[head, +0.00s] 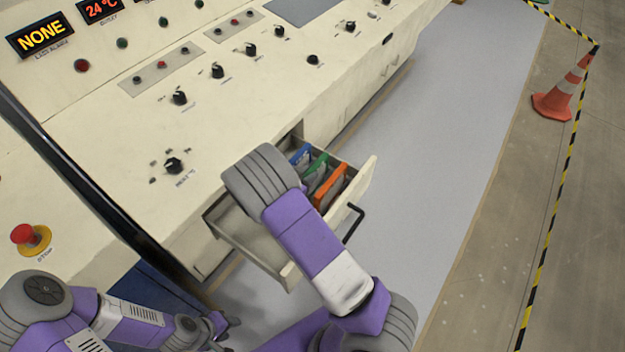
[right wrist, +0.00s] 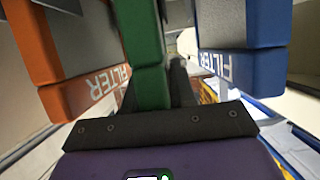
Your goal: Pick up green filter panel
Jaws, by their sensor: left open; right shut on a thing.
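The green filter panel (head: 316,172) stands in the open drawer between the blue filter panel (head: 300,154) and the orange filter panel (head: 331,186). My right arm covers part of the drawer and hides its gripper in the head view. In the right wrist view, my right gripper (right wrist: 153,95) is shut on the green panel (right wrist: 143,45). The orange panel (right wrist: 75,85) is on the left there and the blue panel (right wrist: 245,45) on the right, both close by. My left gripper (head: 222,325) is open and empty at the lower left, away from the panels.
The drawer (head: 288,270) is pulled out of the cream control console (head: 130,130), with a dark handle (head: 354,223) on its front. The console top carries knobs and a red stop button (head: 24,235). Grey floor (head: 440,130) is clear at right, with a traffic cone (head: 563,95) beyond.

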